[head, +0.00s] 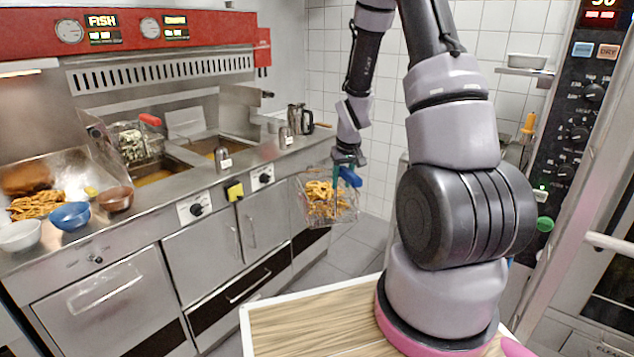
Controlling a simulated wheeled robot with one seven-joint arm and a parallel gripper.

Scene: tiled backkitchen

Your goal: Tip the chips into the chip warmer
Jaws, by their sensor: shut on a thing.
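My gripper (347,158) is shut on the blue-handled wire basket (345,214), seemingly at its handle (350,176). The basket hangs below my gripper in front of the counter's right end, over the floor. Golden chips (324,192) fill it, and it looks roughly upright. The chip warmer appears to be the steel bay (75,170) at the far left of the counter, well apart from the basket. A heap of chips (36,205) and a brown fried piece (28,178) lie in it. My fingertips are small and partly hidden.
A second basket with a red handle (150,120) sits at the left fryer well. White (20,236), blue (70,216) and brown (115,198) bowls line the counter's left front. Shakers (223,158) and a steel jug (297,118) stand farther right. Open floor lies below the basket.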

